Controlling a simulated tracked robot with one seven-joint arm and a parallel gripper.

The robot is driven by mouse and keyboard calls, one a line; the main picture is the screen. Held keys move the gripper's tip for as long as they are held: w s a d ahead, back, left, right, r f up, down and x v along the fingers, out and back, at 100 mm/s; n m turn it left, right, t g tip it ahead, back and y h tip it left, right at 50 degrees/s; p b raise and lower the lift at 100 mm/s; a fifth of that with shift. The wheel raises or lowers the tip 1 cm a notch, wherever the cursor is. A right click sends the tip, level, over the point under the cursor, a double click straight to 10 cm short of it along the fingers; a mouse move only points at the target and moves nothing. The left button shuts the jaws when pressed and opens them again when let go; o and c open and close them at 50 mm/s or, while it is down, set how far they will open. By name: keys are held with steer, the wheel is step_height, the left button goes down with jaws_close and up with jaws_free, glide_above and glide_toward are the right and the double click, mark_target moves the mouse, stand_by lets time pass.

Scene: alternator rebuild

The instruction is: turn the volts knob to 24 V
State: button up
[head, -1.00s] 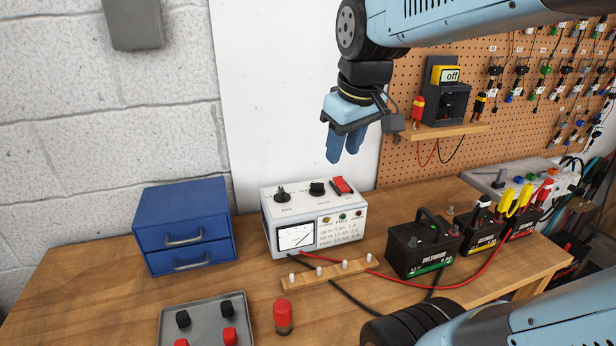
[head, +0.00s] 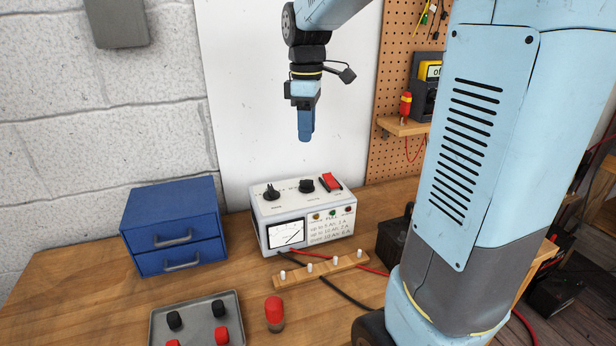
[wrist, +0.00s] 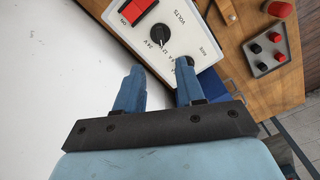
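The white charger box (head: 284,238) stands on the bench with a dial meter on its front. Its black volts knob (head: 306,186) is in the middle of the top, between another black knob (head: 270,193) and a red switch (head: 330,182). In the wrist view the volts knob (wrist: 160,34) shows beyond the fingertips, by the VOLTS, 12 V and 24 V print; I cannot tell its setting surely. My gripper (head: 305,138) hangs above the charger, clear of it. Its fingers (wrist: 160,75) are apart and empty in the wrist view. The right finger partly hides the amps knob (wrist: 186,62).
A blue drawer box (head: 172,215) stands left of the charger. In front are a wooden strip with white pegs (head: 322,270), a red-capped post (head: 274,312) and a grey tray (head: 236,306). A black battery (head: 390,243) is partly behind my arm. White board rises behind.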

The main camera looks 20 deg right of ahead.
mark_target(308, 180)
step_height(308, 180, down, 13)
steer(key=shift+f, duration=0.1)
stand_by(0.4)
jaws_close()
stand_by(0.4)
steer(key=shift+d, duration=0.1)
